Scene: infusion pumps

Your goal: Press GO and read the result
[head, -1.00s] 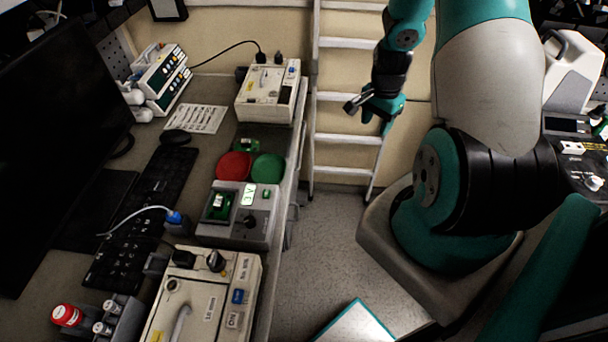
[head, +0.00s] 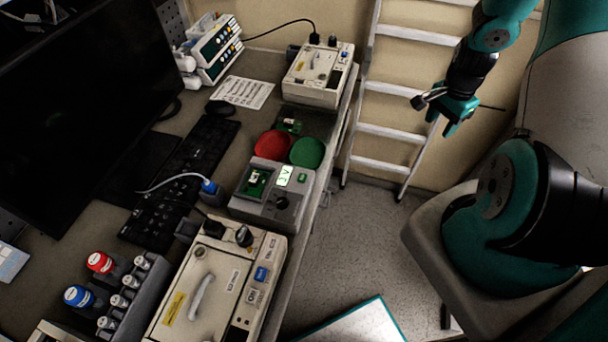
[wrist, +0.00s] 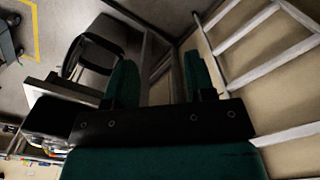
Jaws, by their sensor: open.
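A grey tester box (head: 262,214) sits near the right edge of the bench in the head view. It has a lit display (head: 286,176) that seems to read "3 V", a small green button (head: 303,178), a dark knob (head: 283,203) and a green socket (head: 256,183) with a small board in it. I cannot read a GO label on the button. My gripper (head: 443,119) is open and empty, in the air beyond the bench, up and right of the tester. In the wrist view my gripper (wrist: 161,75) has its fingers apart with nothing between them; the tester cannot be made out there.
Red (head: 272,144) and green (head: 307,152) discs lie just behind the tester. One cream pump (head: 318,75) stands behind, another (head: 215,285) in front. A keyboard (head: 185,175) and monitor (head: 85,105) are left. A ladder (head: 392,130) leans on the wall near my gripper.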

